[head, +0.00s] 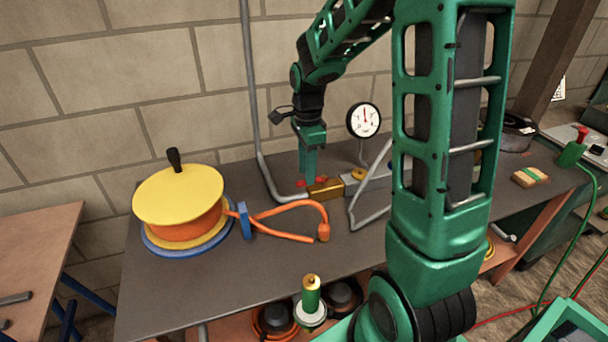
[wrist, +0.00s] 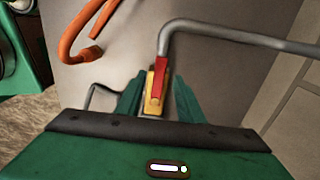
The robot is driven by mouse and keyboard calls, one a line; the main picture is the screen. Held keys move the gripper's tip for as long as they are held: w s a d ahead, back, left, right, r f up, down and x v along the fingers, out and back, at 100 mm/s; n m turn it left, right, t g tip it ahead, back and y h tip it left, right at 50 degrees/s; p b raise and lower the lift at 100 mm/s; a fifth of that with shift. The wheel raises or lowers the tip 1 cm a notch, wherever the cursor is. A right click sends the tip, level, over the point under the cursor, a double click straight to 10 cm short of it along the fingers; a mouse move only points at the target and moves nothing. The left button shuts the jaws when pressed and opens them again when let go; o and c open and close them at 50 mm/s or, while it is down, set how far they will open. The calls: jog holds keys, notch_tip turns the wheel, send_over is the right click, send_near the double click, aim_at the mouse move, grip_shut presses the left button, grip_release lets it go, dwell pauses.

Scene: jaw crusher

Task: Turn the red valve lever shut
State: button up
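The red valve lever (wrist: 161,76) sits on a brass valve body (wrist: 148,83) in the wrist view and lies roughly along it, in line with the grey pipe's end. My gripper (wrist: 157,88) is open, one green finger on each side of the lever, with gaps showing; contact is not visible. In the head view my gripper (head: 311,178) points down just over the brass valve body (head: 325,189). Only small red bits of the lever (head: 321,180) show there, the rest hidden behind my fingers.
A grey pipe (head: 264,165) runs down the wall to the valve. A pressure gauge (head: 364,120) stands behind to the right. An orange hose (head: 290,207) and a yellow-topped reel (head: 178,195) lie left on the dark bench (head: 200,285). My arm hides part of the bench's right side.

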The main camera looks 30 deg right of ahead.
jog(key=shift+f, duration=0.95)
grip_shut()
jog(key=shift+a, duration=0.2)
